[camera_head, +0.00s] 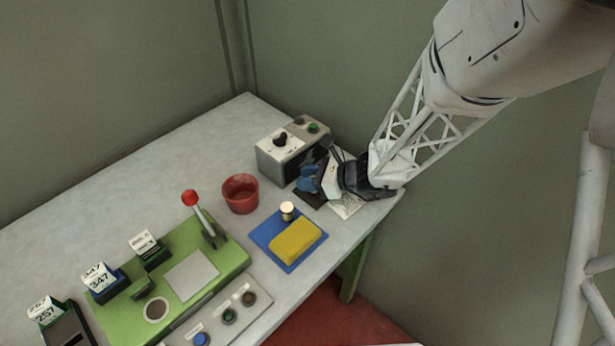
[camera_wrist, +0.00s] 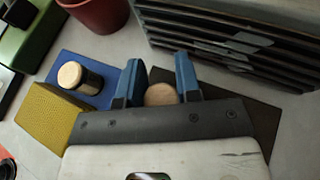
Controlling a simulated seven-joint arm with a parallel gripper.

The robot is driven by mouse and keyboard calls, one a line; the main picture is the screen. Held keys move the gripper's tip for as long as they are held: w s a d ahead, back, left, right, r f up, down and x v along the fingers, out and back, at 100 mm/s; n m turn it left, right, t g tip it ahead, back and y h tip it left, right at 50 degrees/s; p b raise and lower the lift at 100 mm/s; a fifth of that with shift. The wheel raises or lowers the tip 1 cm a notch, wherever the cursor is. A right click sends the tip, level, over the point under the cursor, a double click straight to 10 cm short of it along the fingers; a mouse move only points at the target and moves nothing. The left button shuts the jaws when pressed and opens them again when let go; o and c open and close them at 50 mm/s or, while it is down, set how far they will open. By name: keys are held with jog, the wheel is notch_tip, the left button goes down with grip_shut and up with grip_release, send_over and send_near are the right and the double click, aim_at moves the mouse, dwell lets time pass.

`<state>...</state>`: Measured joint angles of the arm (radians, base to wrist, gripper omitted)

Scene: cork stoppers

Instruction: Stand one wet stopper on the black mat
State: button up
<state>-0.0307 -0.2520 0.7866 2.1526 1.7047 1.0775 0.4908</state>
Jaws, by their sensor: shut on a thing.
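My gripper (camera_head: 308,182) is at the right end of the table, over the black mat (camera_head: 303,198). In the wrist view, its blue fingers (camera_wrist: 160,78) are shut on a stopper (camera_wrist: 160,95) with a light round top. The fingers and palm hide most of this stopper, and I cannot tell whether its foot touches the mat. The dark mat shows to the right of the fingers (camera_wrist: 262,122). Another stopper (camera_head: 287,209), with a pale top and darker side, stands upright on the blue mat (camera_head: 262,233); it also shows in the wrist view (camera_wrist: 72,75).
A yellow block (camera_head: 297,240) lies on the blue mat. A red pot (camera_head: 240,195) stands behind it. A grey box with knobs (camera_head: 290,148) stands close behind my gripper. A green device with a red-knobbed lever (camera_head: 190,198) is at the left.

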dwell(0.3)
jog(key=o, duration=0.9)
jog(key=shift+f, duration=0.1)
jog(key=shift+r, duration=0.2)
jog(key=shift+v, duration=6)
